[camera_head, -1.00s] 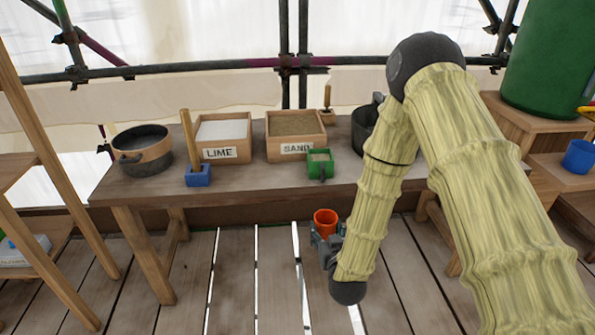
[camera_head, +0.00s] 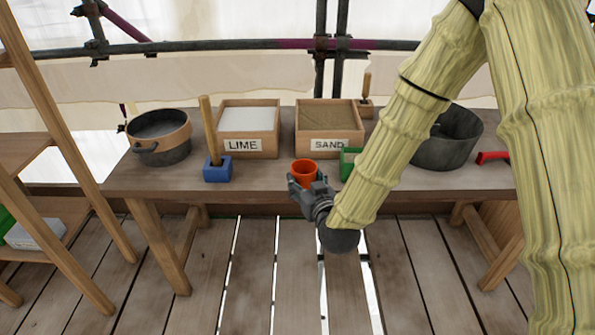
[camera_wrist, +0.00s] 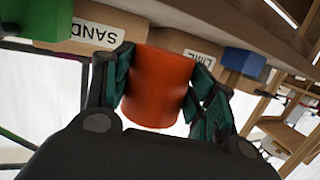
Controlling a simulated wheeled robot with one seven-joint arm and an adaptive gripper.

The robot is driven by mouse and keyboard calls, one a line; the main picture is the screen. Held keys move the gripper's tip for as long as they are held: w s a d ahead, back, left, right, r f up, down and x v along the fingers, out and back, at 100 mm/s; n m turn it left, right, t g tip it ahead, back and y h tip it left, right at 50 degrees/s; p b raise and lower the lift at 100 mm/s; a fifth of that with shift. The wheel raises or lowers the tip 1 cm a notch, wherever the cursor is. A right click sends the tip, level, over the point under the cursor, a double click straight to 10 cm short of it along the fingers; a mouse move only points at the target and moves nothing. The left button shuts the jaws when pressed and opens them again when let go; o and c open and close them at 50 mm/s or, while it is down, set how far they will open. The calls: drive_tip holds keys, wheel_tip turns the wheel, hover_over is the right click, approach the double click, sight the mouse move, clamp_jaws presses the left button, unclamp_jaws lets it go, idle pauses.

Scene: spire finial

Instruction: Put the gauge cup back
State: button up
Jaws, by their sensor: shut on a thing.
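My gripper (camera_head: 308,187) is shut on an orange-red cup (camera_head: 305,170), which I take to be the gauge cup. The cup is upright, with its open top showing, in front of the workbench's (camera_head: 265,180) front edge at about bench height. In the wrist view the cup (camera_wrist: 158,85) sits between both fingers. A green box (camera_head: 350,158) stands on the bench just right of the cup, partly hidden by my arm. A blue block (camera_head: 217,172) with an upright wooden handle stands to the left.
The LIME box (camera_head: 248,130) and SAND box (camera_head: 330,128) stand behind the cup. A dark pot with a wooden-coloured band (camera_head: 160,140) is at the left, a dark bucket (camera_head: 447,140) at the right. A red-handled thing (camera_head: 492,157) lies at the right. Bench between blue block and green box looks clear.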

sight(298, 171)
drive_tip(key=x, duration=0.6)
drive_tip(key=d+r+x, duration=0.1)
drive_tip(key=x, duration=0.3)
drive_tip(key=shift+w, duration=0.25)
drive_tip(key=shift+f+p, duration=0.3)
drive_tip(key=shift+f, duration=1.4)
drive_tip(key=shift+f, duration=0.15)
drive_tip(key=o, duration=1)
